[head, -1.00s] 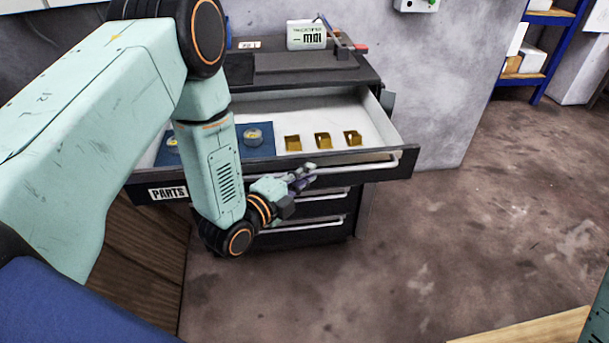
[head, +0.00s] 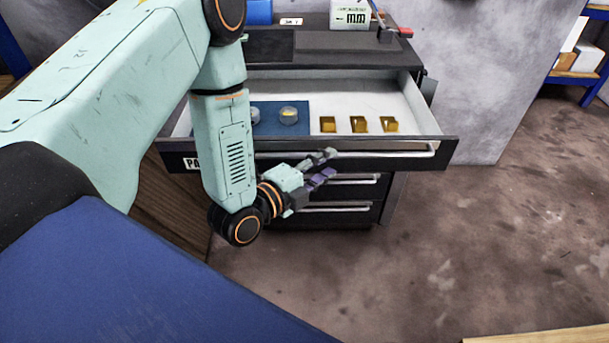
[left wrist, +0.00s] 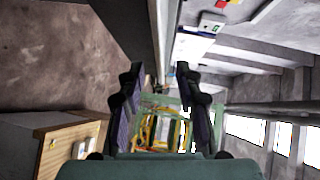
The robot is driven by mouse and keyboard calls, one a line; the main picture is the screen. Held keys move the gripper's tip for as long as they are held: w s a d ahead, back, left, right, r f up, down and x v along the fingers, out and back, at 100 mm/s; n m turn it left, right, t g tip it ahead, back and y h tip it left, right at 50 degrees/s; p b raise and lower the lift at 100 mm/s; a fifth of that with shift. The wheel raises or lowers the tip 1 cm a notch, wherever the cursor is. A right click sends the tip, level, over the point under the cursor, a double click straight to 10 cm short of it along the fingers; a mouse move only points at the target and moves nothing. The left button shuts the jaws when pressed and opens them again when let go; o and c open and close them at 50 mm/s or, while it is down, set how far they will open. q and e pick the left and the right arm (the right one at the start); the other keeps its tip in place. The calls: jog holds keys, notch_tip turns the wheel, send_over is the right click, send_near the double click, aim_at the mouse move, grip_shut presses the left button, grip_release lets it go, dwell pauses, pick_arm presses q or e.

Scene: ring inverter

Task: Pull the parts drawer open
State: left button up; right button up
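The parts drawer (head: 237,162) is the top drawer of a dark cabinet and stands well out, its inside in view. A long pale bar handle (head: 395,154) runs along its front. The "PARTS" label is partly hidden behind my left arm. My left gripper (head: 322,168) is at the drawer front, with its fingers apart. The upper finger overlaps the handle in the head view; the lower one lies below it. In the left wrist view the fingers (left wrist: 158,78) stand apart with nothing held between them. My right gripper is not in view.
In the drawer lie a blue mat with round clear containers (head: 289,115) and several brass-coloured pieces (head: 359,124). Closed drawers (head: 340,208) sit below. The cabinet top holds a white box (head: 350,13). A blue shelf stands at the right. Floor to the right is clear.

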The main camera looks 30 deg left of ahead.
pick_arm(q)
jog(key=v, duration=0.7)
jog(key=shift+s, duration=0.3)
jog(key=shift+a+r, duration=0.1)
jog(key=s+f+n+g+y, duration=0.2)
jog(key=s+f+n+g, duration=0.6)
jog(key=f+n, duration=0.55)
jog(key=s+f+n+g+y+b, duration=0.1)
jog(key=s+f+n+g, duration=0.2)
jog(key=s, duration=0.5)
jog(key=s+f+n+g+y+b, duration=0.1)
jog(key=s+f+n+g, duration=0.2)
jog(key=s, duration=0.5)
jog(key=shift+d+f+g+y, duration=0.3)
jog(key=shift+f+g, duration=0.4)
jog(key=shift+g, duration=0.2)
